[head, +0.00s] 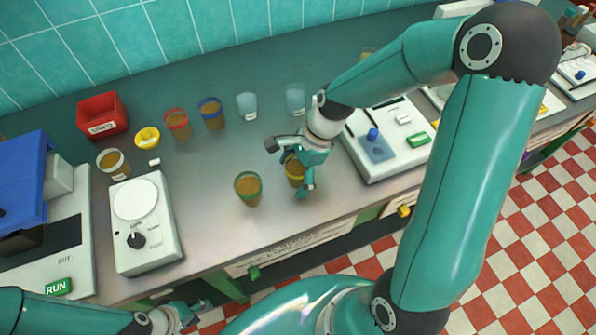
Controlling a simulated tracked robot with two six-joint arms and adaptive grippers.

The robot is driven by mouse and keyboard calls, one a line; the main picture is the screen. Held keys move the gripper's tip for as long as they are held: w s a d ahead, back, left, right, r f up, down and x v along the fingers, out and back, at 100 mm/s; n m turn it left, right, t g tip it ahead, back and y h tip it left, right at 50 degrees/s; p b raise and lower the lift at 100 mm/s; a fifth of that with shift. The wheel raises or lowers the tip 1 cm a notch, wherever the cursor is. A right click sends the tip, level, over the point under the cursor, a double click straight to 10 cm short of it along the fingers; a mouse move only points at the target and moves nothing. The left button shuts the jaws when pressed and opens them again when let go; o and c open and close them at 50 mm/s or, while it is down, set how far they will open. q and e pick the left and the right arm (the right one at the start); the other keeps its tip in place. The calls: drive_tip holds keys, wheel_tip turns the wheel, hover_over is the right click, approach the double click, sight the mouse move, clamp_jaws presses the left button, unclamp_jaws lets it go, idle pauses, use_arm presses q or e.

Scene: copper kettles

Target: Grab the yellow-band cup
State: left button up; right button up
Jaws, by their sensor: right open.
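The yellow-band cup (294,172), clear with brown contents, stands upright on the grey counter near the front middle. My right gripper (287,169) is open, with its fingers spread on either side of this cup and partly covering it. I cannot tell whether the fingers touch it. A similar green-band cup (248,189) stands just to the left. My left gripper (188,314) is low at the bottom edge, in front of the counter and away from the cups; its fingers are too small to judge.
Behind stand a red-band cup (177,124), a blue-band cup (212,114) and pale blue cups (247,106). A white-band cup (113,164), yellow bowl (147,138) and red bin (102,116) are left. A white dial device (146,225) and a blue-knobbed machine (385,140) flank the cups.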

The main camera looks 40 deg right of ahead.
drive_tip(key=shift+c, duration=0.2)
drive_tip(key=c, duration=1.3)
drive_tip(key=shift+r, duration=0.1)
